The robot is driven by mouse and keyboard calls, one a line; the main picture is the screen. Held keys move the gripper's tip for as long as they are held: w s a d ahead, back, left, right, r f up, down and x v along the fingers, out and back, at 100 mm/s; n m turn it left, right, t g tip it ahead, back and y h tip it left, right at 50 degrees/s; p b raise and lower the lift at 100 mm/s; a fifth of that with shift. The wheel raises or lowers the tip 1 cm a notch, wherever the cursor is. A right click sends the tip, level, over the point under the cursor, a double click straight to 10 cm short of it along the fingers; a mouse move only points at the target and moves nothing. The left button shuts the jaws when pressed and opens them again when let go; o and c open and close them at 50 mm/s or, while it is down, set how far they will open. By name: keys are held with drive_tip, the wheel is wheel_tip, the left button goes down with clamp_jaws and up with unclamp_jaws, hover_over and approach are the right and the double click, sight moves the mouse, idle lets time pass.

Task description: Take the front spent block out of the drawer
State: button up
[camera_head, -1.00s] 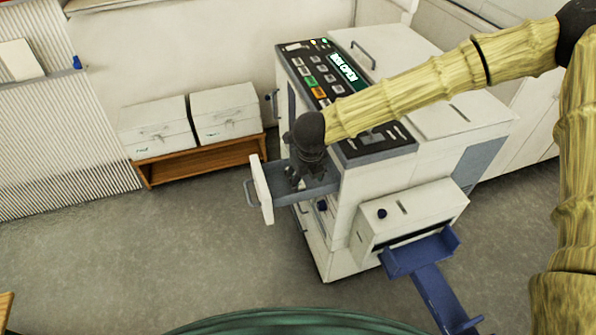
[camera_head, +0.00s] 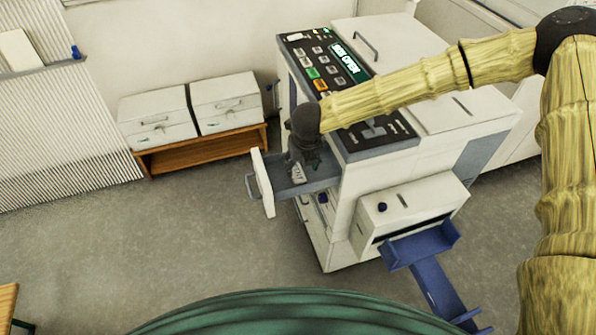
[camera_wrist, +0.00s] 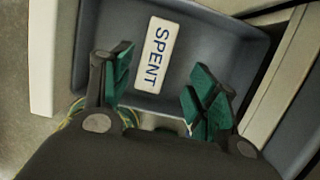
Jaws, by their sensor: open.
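The drawer (camera_head: 322,183) is pulled out of the white machine, its white front panel (camera_head: 263,184) at the left. A white block marked SPENT (camera_wrist: 154,55) lies in the grey drawer tray (camera_wrist: 214,42) in the wrist view. A pale lettered block face (camera_head: 297,174) also shows below my gripper in the head view. My gripper (camera_head: 302,160) is over the drawer.
The machine's control panel (camera_head: 330,75) is lit above the drawer. A blue chute (camera_head: 430,265) sticks out at lower right. White boxes (camera_head: 158,118) stand on a wooden shelf (camera_head: 200,150) at left. The floor left of the drawer is clear.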

sight(298, 170)
drive_tip(key=p+x, duration=0.1)
drive_tip(key=x, duration=0.1)
drive_tip(key=shift+w+a+f, duration=0.2)
drive_tip(key=shift+w+f, duration=0.05)
drive_tip(key=shift+f, duration=0.05)
drive_tip(key=shift+x, duration=0.85)
drive_tip(key=c, duration=0.9)
